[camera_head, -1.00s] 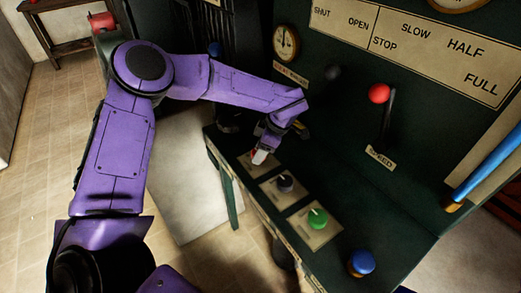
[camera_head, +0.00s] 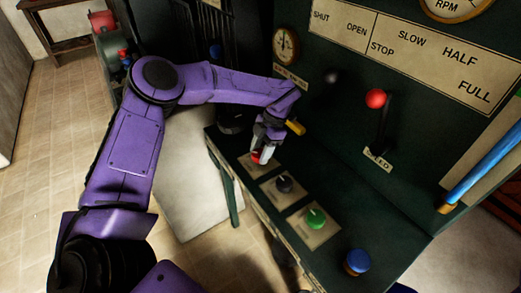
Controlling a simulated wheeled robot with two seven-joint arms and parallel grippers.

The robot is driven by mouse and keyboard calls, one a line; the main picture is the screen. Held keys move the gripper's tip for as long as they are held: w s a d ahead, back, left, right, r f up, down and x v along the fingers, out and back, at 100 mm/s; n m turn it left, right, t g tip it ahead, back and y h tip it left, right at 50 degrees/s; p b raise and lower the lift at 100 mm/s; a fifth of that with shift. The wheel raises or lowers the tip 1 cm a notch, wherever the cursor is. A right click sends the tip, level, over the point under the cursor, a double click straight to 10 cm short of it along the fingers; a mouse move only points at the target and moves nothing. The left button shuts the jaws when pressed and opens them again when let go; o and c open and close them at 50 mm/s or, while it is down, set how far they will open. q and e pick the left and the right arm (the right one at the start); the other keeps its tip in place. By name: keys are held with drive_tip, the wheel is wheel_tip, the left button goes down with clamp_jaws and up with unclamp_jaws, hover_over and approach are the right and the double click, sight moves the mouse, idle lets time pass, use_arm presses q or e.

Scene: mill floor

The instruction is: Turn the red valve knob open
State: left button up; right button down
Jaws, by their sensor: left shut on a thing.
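The red valve knob (camera_head: 256,157) is on the left-most plate of a row of knobs on the dark green machine's ledge. It is mostly hidden by my left gripper (camera_head: 261,155). My left gripper reaches down from above and is shut on the red knob. A bit of red shows at the fingertips. How far the knob is turned cannot be told. My right gripper is not in view.
A black knob (camera_head: 284,183) and a green knob (camera_head: 317,218) sit close by on the ledge. A blue knob (camera_head: 357,262) is nearer. A red-balled lever (camera_head: 376,98) and a gauge (camera_head: 286,44) are on the upright panel.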

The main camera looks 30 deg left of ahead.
use_arm(q)
drive_tip(key=n+h, duration=0.1)
drive_tip(key=n, duration=0.1)
drive_tip(key=n+b, duration=0.1)
drive_tip(key=n, duration=0.1)
drive_tip(key=shift+a+f+n+h, duration=0.1)
drive_tip(key=shift+a+n+h, duration=0.05)
drive_tip(key=shift+n+h, duration=0.2)
drive_tip(key=shift+a+n+h+b, duration=0.1)
drive_tip(key=shift+n+h+b, duration=0.85)
drive_tip(key=shift+n+b, duration=1.05)
drive_tip(key=shift+n+p, duration=0.4)
drive_tip(key=shift+n, duration=0.15)
drive_tip(key=o, duration=1)
drive_tip(key=v, duration=1)
drive_tip(key=shift+w+a+r, duration=0.1)
drive_tip(key=shift+a+r, duration=0.05)
drive_tip(key=shift+r, duration=0.2)
